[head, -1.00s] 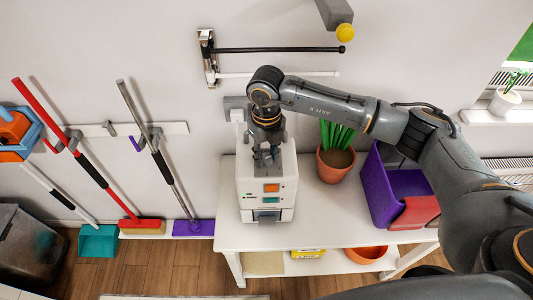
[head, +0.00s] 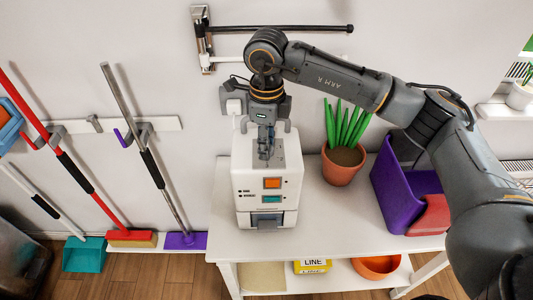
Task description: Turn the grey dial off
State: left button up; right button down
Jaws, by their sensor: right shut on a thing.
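A white boxy machine (head: 246,181) stands on the white table, with an orange square and a teal square on its front. My right gripper (head: 266,156) points down at the grey top plate (head: 289,153) of this machine. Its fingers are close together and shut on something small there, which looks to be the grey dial. The fingers hide the dial, so I cannot see its setting. My left gripper is not in view.
A potted plant (head: 342,170) and a purple bin (head: 392,190) stand right of the machine on the white table (head: 325,225). A wall rail (head: 280,29) is behind my right arm. Brooms (head: 150,165) hang at left. The tabletop's front strip is clear.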

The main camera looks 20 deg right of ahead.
jog(key=shift+f+n+b, duration=0.2)
jog(key=shift+n+b, duration=1.35)
jog(key=shift+n, duration=0.05)
jog(key=c, duration=1)
grip_release()
jog(key=shift+s+r, duration=0.1)
jog(key=shift+r, duration=0.35)
notch_tip(320, 180, up, 11)
jog(key=shift+r, duration=0.15)
